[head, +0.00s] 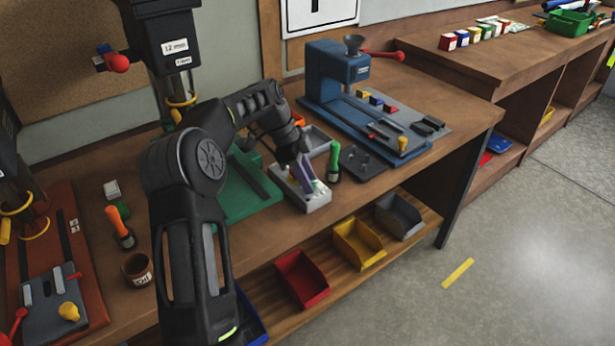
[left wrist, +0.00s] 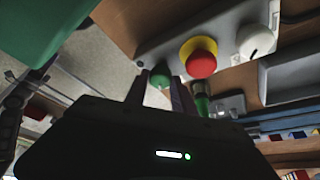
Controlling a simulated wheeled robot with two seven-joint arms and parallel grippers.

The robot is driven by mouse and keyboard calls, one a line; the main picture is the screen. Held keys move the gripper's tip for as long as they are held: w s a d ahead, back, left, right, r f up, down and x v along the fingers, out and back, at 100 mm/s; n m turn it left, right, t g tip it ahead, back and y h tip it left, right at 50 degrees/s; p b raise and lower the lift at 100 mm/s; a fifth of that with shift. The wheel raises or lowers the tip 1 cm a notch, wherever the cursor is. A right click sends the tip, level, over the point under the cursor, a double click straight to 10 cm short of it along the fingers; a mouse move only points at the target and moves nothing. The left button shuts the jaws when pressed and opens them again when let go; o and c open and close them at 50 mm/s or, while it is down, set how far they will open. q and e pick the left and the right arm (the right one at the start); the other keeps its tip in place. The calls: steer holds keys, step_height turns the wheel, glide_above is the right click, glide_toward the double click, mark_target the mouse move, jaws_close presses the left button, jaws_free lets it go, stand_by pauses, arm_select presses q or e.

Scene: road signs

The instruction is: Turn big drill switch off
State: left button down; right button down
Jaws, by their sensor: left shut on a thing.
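The grey switch box (head: 318,203) stands at the front edge of the bench, beside the green drill base (head: 245,205). In the left wrist view the box (left wrist: 160,45) carries a green button (left wrist: 160,77), a red knob on a yellow collar (left wrist: 200,58) and a white dial (left wrist: 255,41). My left gripper (head: 308,180) is down at the box. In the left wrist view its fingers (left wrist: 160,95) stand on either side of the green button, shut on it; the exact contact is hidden. My right gripper is not in view.
A green-handled tool (head: 334,160) stands close to the right of the box. A dark tray (head: 362,163) and a blue press (head: 335,75) lie further right. Red (head: 301,283), yellow (head: 358,243) and grey bins (head: 398,216) sit on the shelf below.

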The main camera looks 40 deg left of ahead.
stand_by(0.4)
arm_select(q)
steer(key=c, duration=1.3)
jaws_free()
steer(key=shift+c, duration=0.2)
steer(key=shift+a+r, duration=0.25)
steer(key=shift+r, duration=0.25)
steer(key=p+v, duration=0.3)
steer(key=v, duration=0.3)
steer(key=shift+r, duration=0.4)
steer(key=shift+s+a, duration=0.1)
steer(key=shift+s, duration=0.05)
